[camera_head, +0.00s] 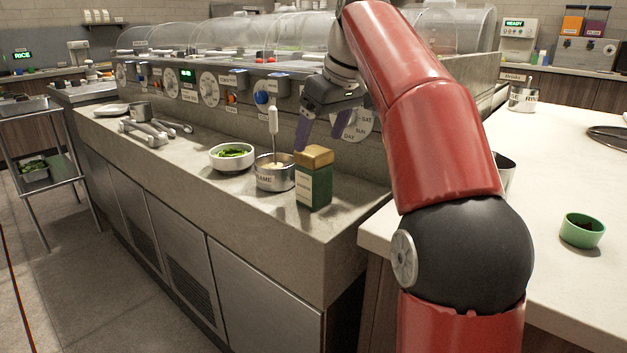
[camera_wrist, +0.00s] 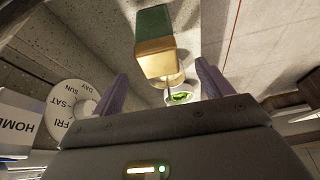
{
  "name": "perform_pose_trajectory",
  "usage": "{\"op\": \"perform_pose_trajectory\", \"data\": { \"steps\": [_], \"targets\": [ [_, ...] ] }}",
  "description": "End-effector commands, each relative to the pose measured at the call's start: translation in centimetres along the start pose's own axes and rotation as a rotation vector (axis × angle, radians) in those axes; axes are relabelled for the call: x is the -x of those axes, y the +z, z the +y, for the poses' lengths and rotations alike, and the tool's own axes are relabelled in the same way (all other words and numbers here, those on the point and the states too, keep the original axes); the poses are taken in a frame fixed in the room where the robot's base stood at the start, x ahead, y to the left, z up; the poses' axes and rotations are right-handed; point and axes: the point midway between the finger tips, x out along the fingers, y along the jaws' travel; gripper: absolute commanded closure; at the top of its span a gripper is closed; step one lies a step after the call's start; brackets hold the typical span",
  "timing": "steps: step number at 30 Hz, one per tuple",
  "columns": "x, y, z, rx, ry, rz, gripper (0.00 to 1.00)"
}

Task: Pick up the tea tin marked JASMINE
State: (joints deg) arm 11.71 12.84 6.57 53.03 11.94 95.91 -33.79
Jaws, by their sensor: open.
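A green tea tin (camera_head: 314,187) with a gold lid stands upright near the right end of the stone counter in the head view. Its pale label is too small to read there. In the wrist view the same tin (camera_wrist: 153,22) shows its gold lid toward me, just beyond and between my fingers. My gripper (camera_head: 320,136) has two purple fingers, spread apart and empty. It is above and close to the lid, slightly behind it in the head view. In the wrist view nothing is between the fingertips (camera_wrist: 160,84).
A metal well (camera_head: 272,180) with an upright white-handled utensil stands just left of the tin. A white bowl of greens (camera_head: 232,157) is further left. Behind is a control panel with knobs (camera_head: 208,88). A pale table (camera_head: 560,180) with a green cup (camera_head: 582,232) is at right.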

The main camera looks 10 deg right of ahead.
Motion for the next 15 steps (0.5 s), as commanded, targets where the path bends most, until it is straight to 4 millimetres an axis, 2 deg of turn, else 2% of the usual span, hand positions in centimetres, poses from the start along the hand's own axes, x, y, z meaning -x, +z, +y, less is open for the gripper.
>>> {"op": "perform_pose_trajectory", "data": {
  "steps": [9, 15],
  "targets": [
    [-4.6, 0.0, 0.2, -0.001, 0.001, -0.001, 0.22],
    [-5.6, -0.1, 0.2, -0.001, 0.002, 0.001, 0.22]
  ]
}}
